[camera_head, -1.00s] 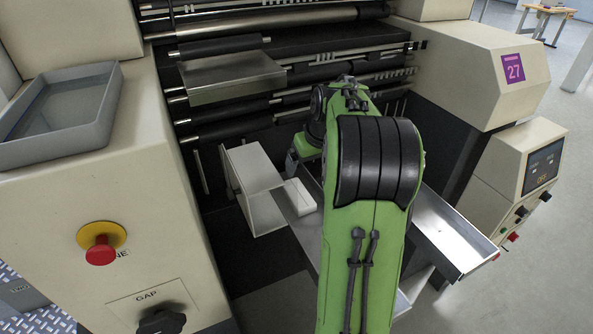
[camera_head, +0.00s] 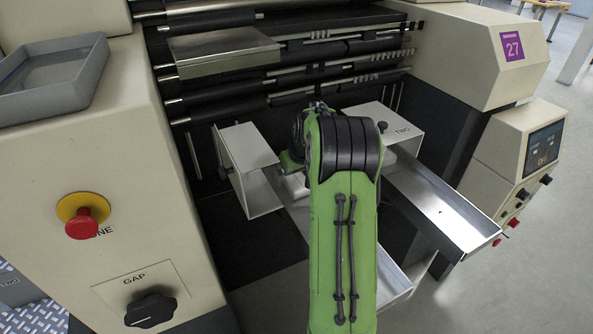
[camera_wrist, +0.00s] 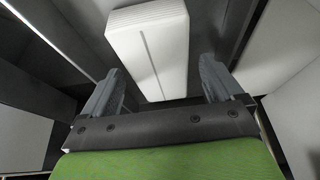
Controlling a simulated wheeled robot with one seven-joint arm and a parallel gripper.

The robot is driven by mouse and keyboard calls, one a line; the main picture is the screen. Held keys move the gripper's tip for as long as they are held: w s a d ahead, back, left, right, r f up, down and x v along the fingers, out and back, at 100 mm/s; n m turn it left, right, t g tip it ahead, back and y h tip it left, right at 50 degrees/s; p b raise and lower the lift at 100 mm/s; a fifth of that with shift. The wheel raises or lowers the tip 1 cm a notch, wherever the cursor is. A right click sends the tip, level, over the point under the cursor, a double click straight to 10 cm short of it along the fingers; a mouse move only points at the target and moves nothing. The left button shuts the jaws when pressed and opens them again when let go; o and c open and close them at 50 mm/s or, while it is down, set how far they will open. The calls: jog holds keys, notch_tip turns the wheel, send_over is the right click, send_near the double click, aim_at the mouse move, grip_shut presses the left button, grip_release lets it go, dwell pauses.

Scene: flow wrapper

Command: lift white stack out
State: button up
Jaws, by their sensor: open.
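The white stack (camera_wrist: 148,48) is a long pale block with fine layered lines on its end and a groove along its length. In the wrist view it lies ahead of my gripper (camera_wrist: 160,84). The two grey fingers are spread wide, one on each side of the stack's near end, with visible gaps. The fingers do not press on it. In the head view only a bit of the white stack (camera_head: 296,187) shows in the metal tray beside the white box. My arm hides the rest and the fingertips.
An open-sided white box (camera_head: 248,150) stands left of my arm, and a box marked TWO (camera_head: 393,122) stands right. A long metal tray (camera_head: 440,205) slopes out at right. Dark rollers (camera_head: 225,130) run behind. A red button (camera_head: 81,224) is on the left cabinet.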

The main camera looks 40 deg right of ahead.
jog(key=c, duration=1.1)
notch_tip(320, 180, up, 12)
jog(key=p, duration=1)
jog(key=shift+r, duration=0.1)
